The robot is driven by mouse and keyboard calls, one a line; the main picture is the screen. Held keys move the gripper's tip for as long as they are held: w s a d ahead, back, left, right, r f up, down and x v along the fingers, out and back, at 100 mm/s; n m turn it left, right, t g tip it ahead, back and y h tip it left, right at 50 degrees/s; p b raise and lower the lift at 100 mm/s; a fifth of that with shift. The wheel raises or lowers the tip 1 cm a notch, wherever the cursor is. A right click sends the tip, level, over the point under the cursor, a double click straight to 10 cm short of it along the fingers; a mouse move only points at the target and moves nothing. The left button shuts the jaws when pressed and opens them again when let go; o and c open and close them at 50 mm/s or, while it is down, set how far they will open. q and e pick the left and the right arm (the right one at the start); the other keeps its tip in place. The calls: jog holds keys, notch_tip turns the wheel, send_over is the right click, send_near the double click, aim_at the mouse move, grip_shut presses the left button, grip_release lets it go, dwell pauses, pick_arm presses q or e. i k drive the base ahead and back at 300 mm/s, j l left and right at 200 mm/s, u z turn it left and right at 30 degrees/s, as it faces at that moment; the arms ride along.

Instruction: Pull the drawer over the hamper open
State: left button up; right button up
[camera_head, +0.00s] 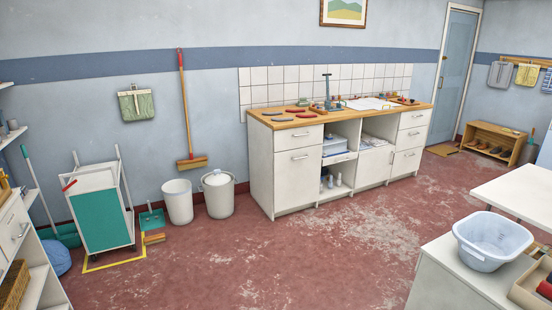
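No hamper is plainly recognisable. The long white counter (261,165) against the back wall has a closed drawer (285,140) at its top left, above a tall closed front (298,185) with a bar handle; what is behind that front is hidden. At the left edge, a white cabinet has a closed drawer (12,231) with a handle, above an open space with a wicker basket (14,286); both are partly cut off. Neither of my grippers is in view.
A cart with a green panel (107,220), a white bin (178,201) and a lidded bucket (217,195) stand along the back wall. A white table with a pale basin (490,240) is at the lower right. The red floor in the middle is clear.

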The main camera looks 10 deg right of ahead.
aim_at(286, 130)
jog(key=i+l+z, duration=0.4)
jog(key=i, duration=0.55)
jog(key=i+z, duration=0.35)
jog(key=i, duration=0.6)
